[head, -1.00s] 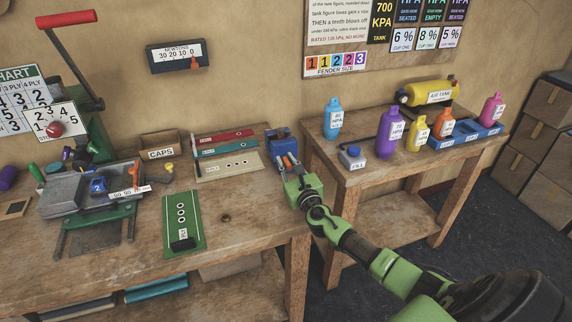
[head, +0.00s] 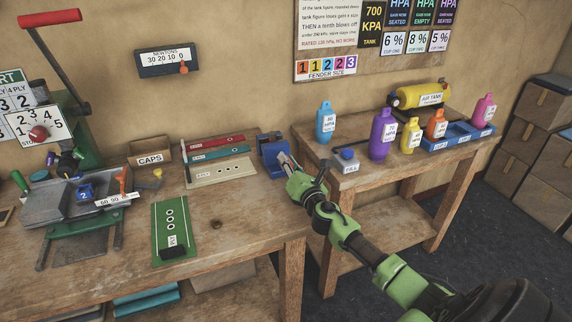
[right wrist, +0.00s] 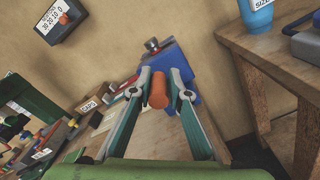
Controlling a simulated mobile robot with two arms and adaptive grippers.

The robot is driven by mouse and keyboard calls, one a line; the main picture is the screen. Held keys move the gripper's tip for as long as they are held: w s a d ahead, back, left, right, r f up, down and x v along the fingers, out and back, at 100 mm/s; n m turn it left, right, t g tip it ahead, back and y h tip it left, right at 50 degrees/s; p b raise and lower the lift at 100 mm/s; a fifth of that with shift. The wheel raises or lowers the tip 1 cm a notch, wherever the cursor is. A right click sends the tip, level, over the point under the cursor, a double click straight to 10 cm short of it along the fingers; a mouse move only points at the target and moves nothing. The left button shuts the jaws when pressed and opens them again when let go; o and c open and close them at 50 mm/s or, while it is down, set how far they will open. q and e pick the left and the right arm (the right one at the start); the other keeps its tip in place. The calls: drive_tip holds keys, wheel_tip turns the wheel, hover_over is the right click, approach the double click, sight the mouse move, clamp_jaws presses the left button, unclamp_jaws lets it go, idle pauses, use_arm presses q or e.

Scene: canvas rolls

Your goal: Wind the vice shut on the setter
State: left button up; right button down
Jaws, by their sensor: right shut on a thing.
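The blue vice (head: 268,142) stands at the right end of the long wooden bench. It also shows in the right wrist view (right wrist: 182,62), behind my fingers. My right gripper (head: 283,159) is at the vice's front. In the right wrist view my right gripper (right wrist: 164,88) has its two fingers on either side of an orange-brown handle grip (right wrist: 159,90) and is shut on it. A small grey and red piece (right wrist: 152,44) shows at the vice's top; I cannot tell whether it is the setter. The jaw gap is not clear. My left gripper is out of view.
Red, teal and cream strips (head: 220,173) lie left of the vice. A green board (head: 174,230) lies nearer the front. A second table (head: 392,153) to the right holds several bottles and a yellow air tank (head: 425,95). A floor gap separates the tables.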

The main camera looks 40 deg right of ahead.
drive_tip(key=shift+a+f+m, duration=0.2)
drive_tip(key=shift+f+m, duration=0.2)
drive_tip(key=shift+f, duration=0.05)
drive_tip(key=c, duration=2)
unclamp_jaws()
drive_tip(key=shift+o, duration=0.2)
drive_tip(key=shift+r, duration=0.25)
drive_tip(key=v, duration=1.2)
drive_tip(key=shift+f, duration=0.1)
